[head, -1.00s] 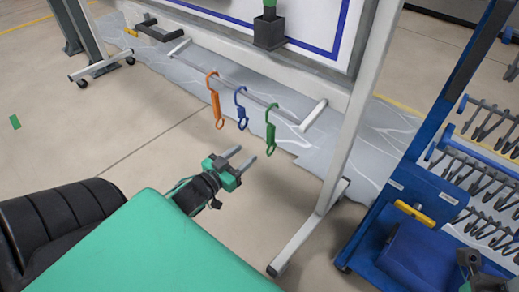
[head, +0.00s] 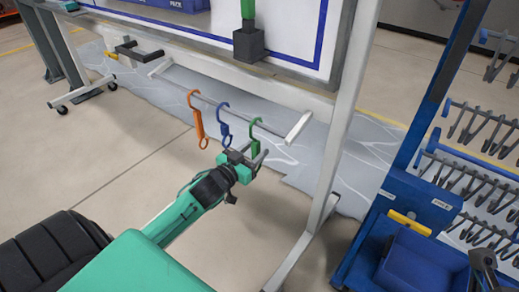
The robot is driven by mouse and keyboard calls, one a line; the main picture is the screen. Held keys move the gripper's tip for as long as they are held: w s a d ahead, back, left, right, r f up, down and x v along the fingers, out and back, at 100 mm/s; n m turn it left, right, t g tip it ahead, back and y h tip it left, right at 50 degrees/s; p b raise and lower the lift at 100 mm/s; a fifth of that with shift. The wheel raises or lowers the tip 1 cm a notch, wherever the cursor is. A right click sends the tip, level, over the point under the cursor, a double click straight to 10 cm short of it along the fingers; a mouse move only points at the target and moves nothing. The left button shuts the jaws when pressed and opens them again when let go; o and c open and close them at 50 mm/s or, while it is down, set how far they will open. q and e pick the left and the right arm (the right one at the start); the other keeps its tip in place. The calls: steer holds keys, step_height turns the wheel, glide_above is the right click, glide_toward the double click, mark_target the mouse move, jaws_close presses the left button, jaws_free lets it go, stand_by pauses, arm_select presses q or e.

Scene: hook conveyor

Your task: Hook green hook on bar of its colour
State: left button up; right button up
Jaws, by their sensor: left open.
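The green hook (head: 256,138) hangs at the right end of a row on a thin rail (head: 278,134) below the whiteboard. The blue hook (head: 225,132) and the orange hook (head: 198,127) hang to its left. My left gripper (head: 252,154) is open at the lower part of the green hook. Its fingers overlap that part in the picture, and I cannot tell whether they touch it or straddle it. A green upright piece (head: 248,10) on a dark block stands above, in front of the board.
The white stand leg (head: 329,140) rises just right of the hooks. A blue cart (head: 428,195) with rows of grey hooks and a blue bin (head: 420,262) stands at the right. The floor left of my arm is clear.

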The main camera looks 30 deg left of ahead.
mark_target(260, 146)
arm_select(q)
steer(key=shift+w+d+b, duration=0.1)
steer(key=shift+w+b, duration=0.25)
steer(key=shift+w, duration=1.1)
jaws_close()
steer(key=c, duration=0.8)
jaws_free()
jaws_close()
steer(key=shift+d, duration=0.1)
